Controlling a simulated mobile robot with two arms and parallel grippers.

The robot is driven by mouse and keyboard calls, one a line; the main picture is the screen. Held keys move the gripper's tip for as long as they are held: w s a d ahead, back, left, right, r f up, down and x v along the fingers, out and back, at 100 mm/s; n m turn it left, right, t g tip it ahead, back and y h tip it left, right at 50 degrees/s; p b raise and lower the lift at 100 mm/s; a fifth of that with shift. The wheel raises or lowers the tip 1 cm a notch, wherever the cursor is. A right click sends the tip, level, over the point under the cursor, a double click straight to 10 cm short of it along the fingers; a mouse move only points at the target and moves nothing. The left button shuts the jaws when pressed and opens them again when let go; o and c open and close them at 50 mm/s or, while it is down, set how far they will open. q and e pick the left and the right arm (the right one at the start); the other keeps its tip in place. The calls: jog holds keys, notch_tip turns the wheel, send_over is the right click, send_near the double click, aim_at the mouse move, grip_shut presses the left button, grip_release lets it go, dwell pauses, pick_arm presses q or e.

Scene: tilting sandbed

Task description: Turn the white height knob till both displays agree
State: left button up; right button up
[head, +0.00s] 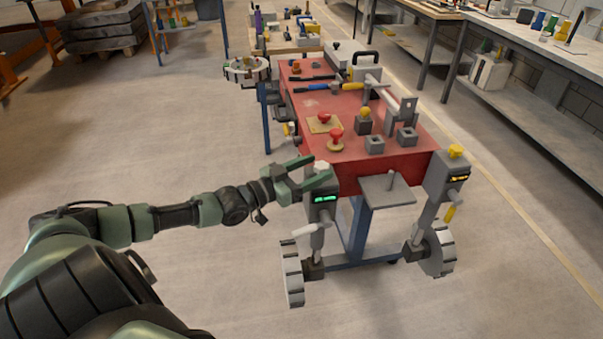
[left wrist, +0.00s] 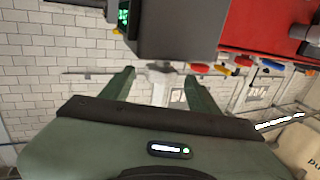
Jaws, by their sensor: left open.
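The white height knob (head: 321,166) sits on top of the grey post head at the near left corner of the red bed. Below it is a green lit display (head: 325,198). A second, yellow lit display (head: 459,178) is on the right post, under a yellow knob (head: 456,151). Their readings are too small to tell. My left gripper (head: 312,171) is open at the white knob. In the left wrist view, the white knob (left wrist: 161,86) lies between the spread fingers (left wrist: 160,88), with room on both sides. The green display (left wrist: 123,17) shows at an angle there. My right gripper is out of view.
The red bed (head: 315,105) carries red-handled tools, grey blocks and bars. A grey plate (head: 387,190) juts out between the posts. Wheels (head: 292,274) stand below. A workbench (head: 530,60) is at the right. The floor to the left is mostly clear.

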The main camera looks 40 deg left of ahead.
aim_at(315, 169)
pick_arm(q)
jog(key=shift+p+v, duration=0.35)
jog(key=shift+v, duration=2.25)
